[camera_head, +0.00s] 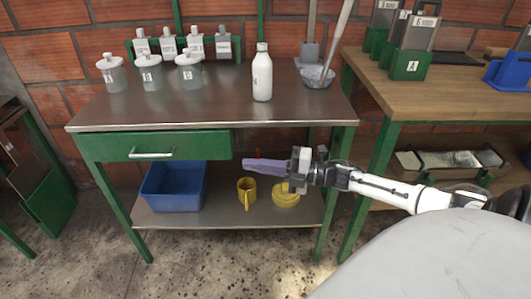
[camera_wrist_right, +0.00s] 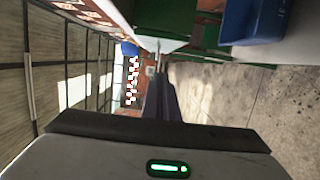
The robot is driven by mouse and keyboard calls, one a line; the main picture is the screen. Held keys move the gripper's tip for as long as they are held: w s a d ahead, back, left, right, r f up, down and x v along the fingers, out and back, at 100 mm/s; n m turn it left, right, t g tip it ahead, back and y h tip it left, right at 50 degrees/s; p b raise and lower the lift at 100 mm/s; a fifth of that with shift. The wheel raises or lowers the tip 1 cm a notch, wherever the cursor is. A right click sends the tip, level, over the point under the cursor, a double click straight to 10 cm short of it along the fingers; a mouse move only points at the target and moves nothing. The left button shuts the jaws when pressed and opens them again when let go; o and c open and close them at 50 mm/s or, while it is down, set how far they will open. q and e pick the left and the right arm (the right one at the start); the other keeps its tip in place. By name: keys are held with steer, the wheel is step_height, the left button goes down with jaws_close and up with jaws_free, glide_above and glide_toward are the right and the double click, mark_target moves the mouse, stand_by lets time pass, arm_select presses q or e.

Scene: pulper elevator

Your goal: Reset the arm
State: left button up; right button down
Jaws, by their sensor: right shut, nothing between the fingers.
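My right arm reaches in from the right in the head view, stretched level in front of the metal table (camera_head: 218,113). My right gripper (camera_head: 246,163) points left at about the height between the tabletop and the lower shelf. Its purple-grey fingers are shut with nothing between them. In the right wrist view the closed fingers (camera_wrist_right: 160,78) point away from the camera. My left gripper does not show in either view.
The tabletop holds a white bottle (camera_head: 262,73), lidded jars (camera_head: 151,73) and a mortar (camera_head: 317,74). The lower shelf holds a blue bin (camera_head: 174,186), a yellow mug (camera_head: 246,190) and yellow dishes (camera_head: 286,196). A wooden table (camera_head: 456,98) stands right. Floor shows at lower left.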

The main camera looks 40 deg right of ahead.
steer(key=shift+v, duration=1.4)
